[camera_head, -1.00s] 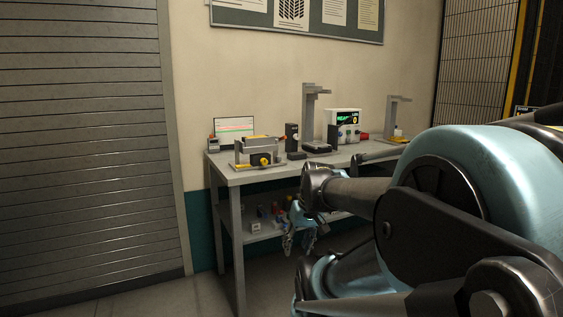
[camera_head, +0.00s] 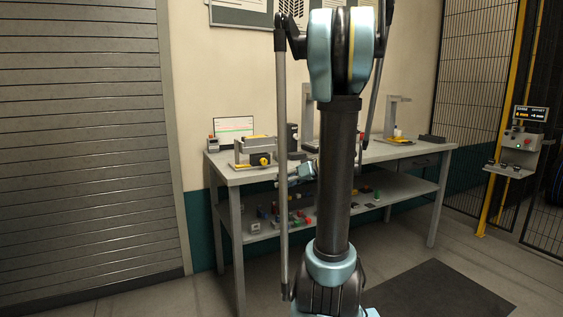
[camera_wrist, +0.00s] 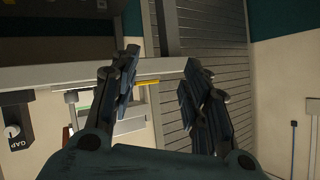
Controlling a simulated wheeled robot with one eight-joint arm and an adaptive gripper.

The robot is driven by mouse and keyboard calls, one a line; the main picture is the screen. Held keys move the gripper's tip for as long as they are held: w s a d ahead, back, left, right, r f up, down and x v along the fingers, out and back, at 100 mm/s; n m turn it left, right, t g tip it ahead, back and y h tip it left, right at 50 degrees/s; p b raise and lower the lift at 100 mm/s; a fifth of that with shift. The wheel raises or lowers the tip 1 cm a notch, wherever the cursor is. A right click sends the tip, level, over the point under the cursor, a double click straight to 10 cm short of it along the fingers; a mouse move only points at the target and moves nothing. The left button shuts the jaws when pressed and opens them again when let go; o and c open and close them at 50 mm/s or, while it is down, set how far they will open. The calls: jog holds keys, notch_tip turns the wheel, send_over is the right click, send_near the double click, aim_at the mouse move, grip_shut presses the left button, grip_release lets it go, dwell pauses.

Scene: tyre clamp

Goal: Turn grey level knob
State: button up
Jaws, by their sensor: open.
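I cannot make out a grey level knob for certain in either view. In the wrist view, a dark block marked GAP (camera_wrist: 18,118) at the left edge carries a small pale knob (camera_wrist: 12,131). In the head view, a grey fixture (camera_head: 247,147) with a dark and yellow knob (camera_head: 261,160) stands on the bench's left end. My gripper (camera_wrist: 160,72) is open, with nothing between its fingers. It is apart from the GAP block. My arm hides the middle of the bench in the head view.
The workbench (camera_head: 404,153) has a lower shelf (camera_head: 258,228) with several small coloured parts. A screen (camera_head: 233,126) stands at the back left. At right, a control post (camera_head: 519,142) stands by a mesh fence (camera_head: 470,107). Floor is free before the shutter (camera_head: 85,130).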

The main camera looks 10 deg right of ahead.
aim_at(282, 163)
jog(key=w+d+r+n+t+y, duration=0.2)
jog(key=w+d+t, duration=0.4)
jog(key=w+d, duration=0.7)
jog(key=x, duration=1.6)
jog(key=shift+s+a+r, duration=0.1)
jog(key=shift+a+r, duration=0.05)
jog(key=shift+r, duration=0.05)
grip_shut()
